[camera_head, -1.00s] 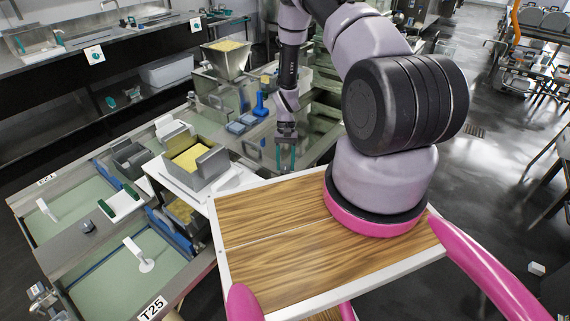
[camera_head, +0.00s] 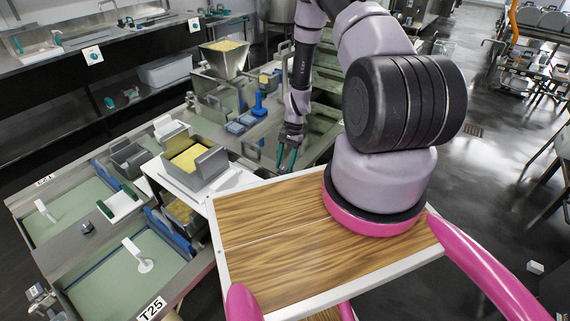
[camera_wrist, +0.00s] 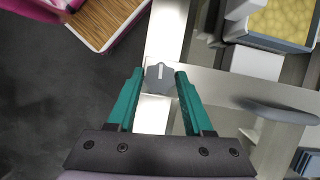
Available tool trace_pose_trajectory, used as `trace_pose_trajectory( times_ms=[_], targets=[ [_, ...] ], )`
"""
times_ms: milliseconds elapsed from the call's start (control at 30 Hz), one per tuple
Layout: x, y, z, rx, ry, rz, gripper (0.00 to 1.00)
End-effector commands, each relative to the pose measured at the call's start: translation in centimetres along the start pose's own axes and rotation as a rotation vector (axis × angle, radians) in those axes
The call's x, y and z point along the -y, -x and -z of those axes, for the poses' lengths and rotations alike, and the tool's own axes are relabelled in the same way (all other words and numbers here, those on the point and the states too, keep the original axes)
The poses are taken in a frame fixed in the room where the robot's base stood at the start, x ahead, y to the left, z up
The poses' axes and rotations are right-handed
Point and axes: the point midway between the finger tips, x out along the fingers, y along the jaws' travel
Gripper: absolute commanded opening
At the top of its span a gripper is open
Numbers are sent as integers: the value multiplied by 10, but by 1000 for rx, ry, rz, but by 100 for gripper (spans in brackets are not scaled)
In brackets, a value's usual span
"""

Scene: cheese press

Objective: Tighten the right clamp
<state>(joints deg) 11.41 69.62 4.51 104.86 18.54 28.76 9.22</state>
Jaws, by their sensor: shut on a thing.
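My gripper (camera_wrist: 160,84) has green fingers. In the wrist view they are around a small grey knob (camera_wrist: 160,77) with a pale line on top. I take this knob as the right clamp's. It sits at a bright metal edge, and the fingers are shut on it. In the head view my gripper (camera_head: 287,157) is tilted at the bench's right side. The knob is too small to make out there.
A metal box with yellow contents (camera_head: 190,158) stands on a white board left of my gripper; it also shows in the wrist view (camera_wrist: 285,22). A blue stamp-like object (camera_head: 259,104) and a hopper (camera_head: 223,62) stand behind. Dark floor (camera_wrist: 70,110) lies left in the wrist view.

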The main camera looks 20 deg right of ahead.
Motion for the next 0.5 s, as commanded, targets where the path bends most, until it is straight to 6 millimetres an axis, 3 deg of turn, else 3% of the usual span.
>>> trace_pose_trajectory(
  times_ms=[267,300,367,500],
  targets=[
    [1,1,0,-1,1,1,0],
    [1,1,0,-1,1,1,55],
    [1,1,0,-1,1,1,78],
    [0,0,0,-1,1,1,80]
  ],
)
